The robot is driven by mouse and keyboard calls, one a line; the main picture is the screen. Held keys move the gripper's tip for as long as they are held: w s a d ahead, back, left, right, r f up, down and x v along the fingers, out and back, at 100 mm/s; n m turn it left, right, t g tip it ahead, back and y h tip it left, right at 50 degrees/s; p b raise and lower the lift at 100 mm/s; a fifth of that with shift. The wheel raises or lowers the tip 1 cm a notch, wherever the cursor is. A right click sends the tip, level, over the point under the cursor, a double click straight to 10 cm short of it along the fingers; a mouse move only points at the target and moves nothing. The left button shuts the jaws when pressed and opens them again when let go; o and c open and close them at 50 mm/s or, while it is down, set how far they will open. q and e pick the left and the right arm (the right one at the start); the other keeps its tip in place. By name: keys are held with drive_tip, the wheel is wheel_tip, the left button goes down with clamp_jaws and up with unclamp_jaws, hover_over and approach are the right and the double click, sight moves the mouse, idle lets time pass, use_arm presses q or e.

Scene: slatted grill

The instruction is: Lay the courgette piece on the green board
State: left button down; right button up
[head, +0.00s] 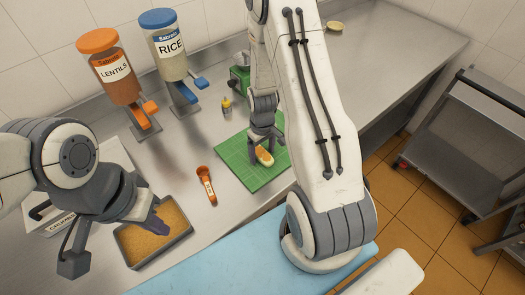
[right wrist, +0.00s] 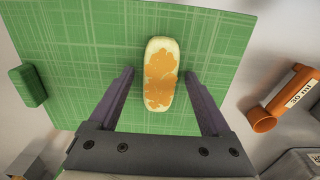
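The courgette piece (head: 264,157) is pale yellow with orange patches and lies on the green board (head: 243,171). In the right wrist view the piece (right wrist: 160,76) lies flat on the bare green board (right wrist: 90,40). My right gripper (head: 265,143) is low over the board. Its two fingers (right wrist: 162,92) are spread wide on either side of the piece, with gaps to it, so it is open and empty. My left gripper (head: 150,219) is over the crumb tray (head: 184,238). Its fingers are partly hidden, and I cannot tell their opening.
Lentils (head: 111,69) and rice (head: 168,47) dispensers stand at the back. A small bottle (head: 226,106) stands behind the board. A blue surface (head: 215,268) is in front.

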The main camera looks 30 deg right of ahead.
sight(262, 154)
drive_tip(key=shift+r, duration=0.55)
wheel_tip(262, 154, up, 11)
drive_tip(key=b, duration=0.2)
drive_tip(key=s+a+r+n, duration=0.1)
drive_tip(key=s+a+r, duration=0.15)
drive_tip(key=a, duration=0.35)
drive_tip(key=s+a+r+n, duration=0.1)
drive_tip(key=s+a+r, duration=0.15)
drive_tip(key=a, duration=0.45)
drive_tip(key=s+a+r+n, duration=0.1)
drive_tip(key=s+a+r, duration=0.1)
drive_tip(key=s+a, duration=0.2)
drive_tip(key=s+a+r+n+y, duration=0.1)
drive_tip(key=s+a+r+n, duration=0.1)
drive_tip(key=s+a, duration=0.3)
drive_tip(key=s+r, duration=0.1)
drive_tip(key=s, duration=0.3)
drive_tip(key=shift+s+a+n, duration=0.15)
drive_tip(key=shift+s+n, duration=0.15)
drive_tip(key=shift+s, duration=0.1)
